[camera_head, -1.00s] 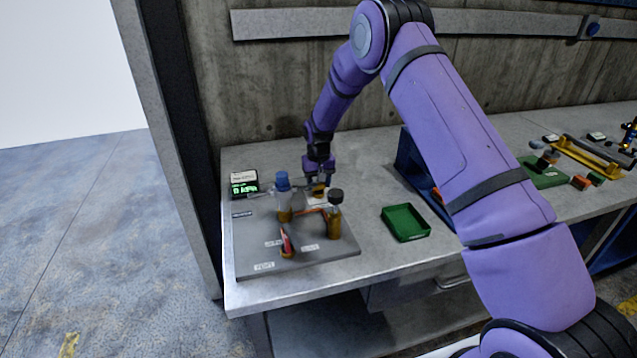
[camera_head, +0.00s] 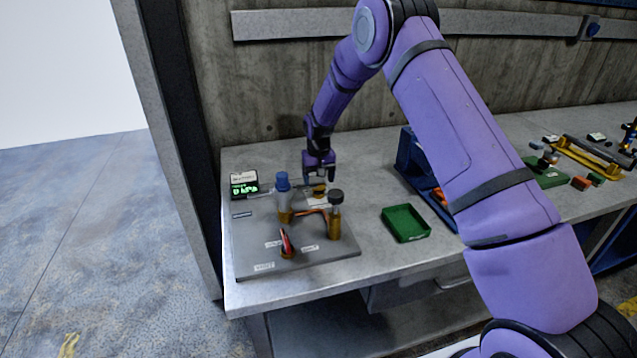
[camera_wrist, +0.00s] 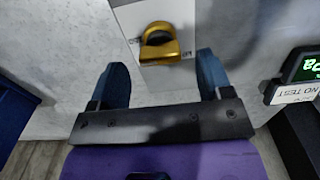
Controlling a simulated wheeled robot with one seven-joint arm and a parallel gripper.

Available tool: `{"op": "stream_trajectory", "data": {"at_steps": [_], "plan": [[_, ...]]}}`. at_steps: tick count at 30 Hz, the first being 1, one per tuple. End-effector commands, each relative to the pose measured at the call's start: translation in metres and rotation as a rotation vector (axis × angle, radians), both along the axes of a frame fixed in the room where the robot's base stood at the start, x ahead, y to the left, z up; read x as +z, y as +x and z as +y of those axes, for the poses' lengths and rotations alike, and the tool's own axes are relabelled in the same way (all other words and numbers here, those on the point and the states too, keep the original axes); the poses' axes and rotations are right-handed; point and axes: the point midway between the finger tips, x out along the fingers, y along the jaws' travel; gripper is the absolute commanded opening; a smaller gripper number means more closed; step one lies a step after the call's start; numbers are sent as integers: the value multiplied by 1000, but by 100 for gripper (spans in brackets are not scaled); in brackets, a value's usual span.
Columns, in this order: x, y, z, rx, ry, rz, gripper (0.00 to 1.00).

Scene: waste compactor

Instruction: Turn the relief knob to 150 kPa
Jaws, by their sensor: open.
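A brass knob (camera_head: 319,189), apparently the relief knob, sits on a pale plate at the back of the grey panel (camera_head: 256,228). In the wrist view the knob (camera_wrist: 160,43) shows a raised bar across its top; its markings are too small to read. My gripper (camera_head: 320,178) is just above and behind the knob, pointing down. In the wrist view my gripper (camera_wrist: 162,65) is open and empty, its two blue fingers apart, with the knob ahead of the gap between them. A green-lit display (camera_head: 244,188) on the panel's left reads about 0 kPa.
A blue-capped post (camera_head: 283,192) and a dark-capped post (camera_head: 335,212) stand close in front of the knob. A red-handled lever (camera_head: 287,243) is nearer the front. A green tray (camera_head: 405,223) and a blue bin (camera_head: 407,160) lie to the right.

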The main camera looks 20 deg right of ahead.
Motion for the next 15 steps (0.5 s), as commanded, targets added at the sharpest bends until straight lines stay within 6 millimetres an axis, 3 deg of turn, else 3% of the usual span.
{"op": "stream_trajectory", "data": {"at_steps": [9, 15], "plan": [[61, 0, 0, 0, 0, -3, 72], [83, 0, 0, 0, 0, -2, 72]]}}
